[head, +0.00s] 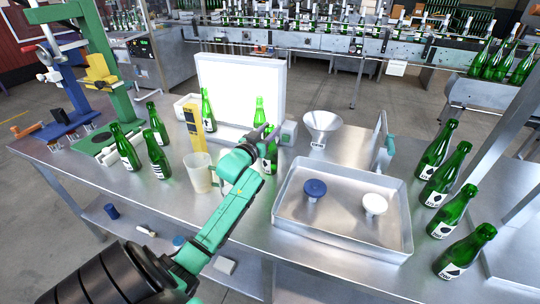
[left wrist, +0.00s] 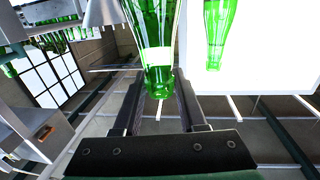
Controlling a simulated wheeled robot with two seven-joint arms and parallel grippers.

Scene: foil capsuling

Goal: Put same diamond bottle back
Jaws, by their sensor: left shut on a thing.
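My left gripper (head: 265,140) reaches in from the lower left and is shut on a green glass bottle (head: 271,160) at the middle of the bench, in front of a white lit panel (head: 230,85). In the left wrist view this bottle (left wrist: 156,40) stands between the two fingers, with a white label band; its mark cannot be read there. Another green bottle (head: 259,108) shows just behind it, against the panel. Several green bottles stand at the right edge; the nearest (head: 463,252) has a dark diamond-like mark on its label. My right gripper is not in view.
A metal tray (head: 345,245) with a blue-topped (head: 315,188) and a white-topped piece (head: 374,204) lies right of the arm. A clear jug (head: 199,172), a yellow block (head: 193,125) and a funnel (head: 322,126) stand close by. Several bottles (head: 156,155) stand at left.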

